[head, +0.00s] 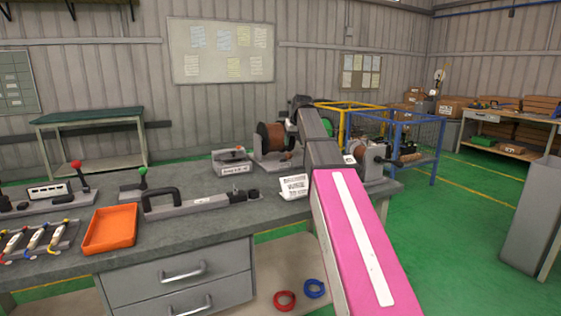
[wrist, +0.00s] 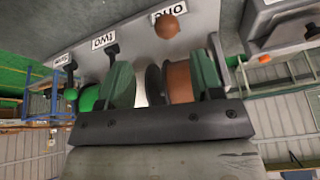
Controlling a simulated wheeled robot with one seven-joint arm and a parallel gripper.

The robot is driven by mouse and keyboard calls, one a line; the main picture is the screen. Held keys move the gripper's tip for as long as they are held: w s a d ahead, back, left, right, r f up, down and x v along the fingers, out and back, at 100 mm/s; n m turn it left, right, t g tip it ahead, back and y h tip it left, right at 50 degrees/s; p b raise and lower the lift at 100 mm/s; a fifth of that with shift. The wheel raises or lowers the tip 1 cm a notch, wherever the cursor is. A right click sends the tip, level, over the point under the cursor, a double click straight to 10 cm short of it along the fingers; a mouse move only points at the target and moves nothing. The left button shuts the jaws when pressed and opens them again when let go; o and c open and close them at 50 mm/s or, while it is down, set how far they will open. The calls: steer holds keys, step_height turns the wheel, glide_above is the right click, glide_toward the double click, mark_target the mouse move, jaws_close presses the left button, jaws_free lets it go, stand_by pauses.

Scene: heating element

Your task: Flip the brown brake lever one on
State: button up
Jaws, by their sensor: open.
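In the wrist view, a brown ball knob (wrist: 167,26) sits beside the label "one" (wrist: 170,12) on a grey panel. I take it as the end of brake lever one; its shaft is not visible. My gripper (wrist: 162,75) is open, its two green fingers apart, with nothing held. The knob lies beyond the fingertips, roughly in line with the gap and a little toward the right finger. A brown spool (wrist: 180,82) shows between the fingers, behind them. In the head view my arm hides the knob and most of my gripper; the brown spool (head: 270,136) shows left of the arm.
In the wrist view, black levers stand by labels "two" (wrist: 103,40) and "three" (wrist: 62,60), left of the knob. A green spool (wrist: 90,98) is near the left finger. A grey device (wrist: 280,25) stands at right. In the head view, an orange tray (head: 110,229) sits on the workbench.

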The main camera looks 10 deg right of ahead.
mark_target(287, 158)
steer(key=x, duration=1.1)
steer(key=shift+s+a, duration=0.1)
steer(key=shift+a, duration=0.3)
jaws_close()
